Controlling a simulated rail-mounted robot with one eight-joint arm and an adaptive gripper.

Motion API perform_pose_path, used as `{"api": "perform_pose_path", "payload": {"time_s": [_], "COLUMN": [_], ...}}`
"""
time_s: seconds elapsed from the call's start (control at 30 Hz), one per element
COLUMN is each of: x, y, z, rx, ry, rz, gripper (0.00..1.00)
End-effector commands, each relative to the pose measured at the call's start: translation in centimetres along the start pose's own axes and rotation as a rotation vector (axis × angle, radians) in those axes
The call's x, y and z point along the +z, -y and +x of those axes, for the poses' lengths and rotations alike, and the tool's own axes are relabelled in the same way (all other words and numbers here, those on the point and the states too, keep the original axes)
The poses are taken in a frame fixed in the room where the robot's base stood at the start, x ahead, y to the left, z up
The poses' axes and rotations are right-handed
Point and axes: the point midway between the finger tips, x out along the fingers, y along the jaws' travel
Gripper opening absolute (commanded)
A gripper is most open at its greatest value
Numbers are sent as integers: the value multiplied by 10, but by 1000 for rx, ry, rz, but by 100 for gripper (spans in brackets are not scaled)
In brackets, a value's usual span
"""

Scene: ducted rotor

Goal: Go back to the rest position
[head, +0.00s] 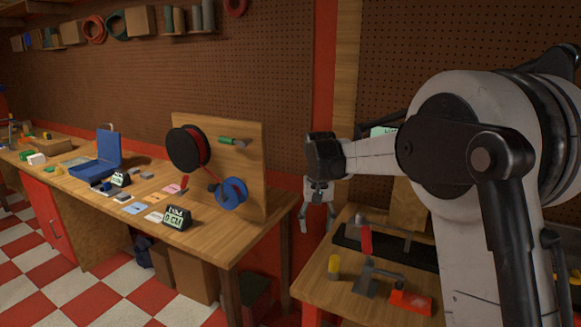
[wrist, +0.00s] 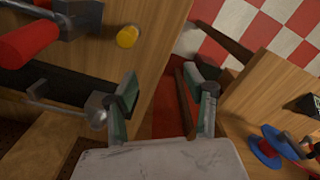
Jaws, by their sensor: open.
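My gripper (head: 317,212) hangs pointing down over the gap between the left workbench and the right bench. In the wrist view my gripper (wrist: 166,90) shows its two fingers spread apart, with nothing between them. Below the fingers I see the gap, a reddish strip and bench edges. My gripper touches no object that I can see.
The left bench (head: 245,240) holds a board (head: 250,150) with a black-and-red reel (head: 188,147) and a blue spool (head: 231,193). The right bench (head: 330,290) carries a red-handled tool (head: 365,238), a yellow cylinder (head: 333,267) and a red block (head: 411,301). Checkered floor lies below.

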Motion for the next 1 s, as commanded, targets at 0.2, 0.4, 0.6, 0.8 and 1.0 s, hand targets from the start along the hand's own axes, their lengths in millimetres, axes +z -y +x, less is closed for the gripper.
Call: {"api": "perform_pose_path", "payload": {"time_s": [0.2, 0.4, 0.6, 0.8, 1.0], "x": [22, 50, 92, 139, 188], "y": [-11, -22, -38, -53, -66], "z": [-23, -46, -72, -92, -102], "rx": [-5, -9, -14, -17, -18], "ry": [-39, -87, -157, -230, -303], "rz": [3, 5, 9, 11, 15], "gripper": [48, 48, 48, 48, 48]}}
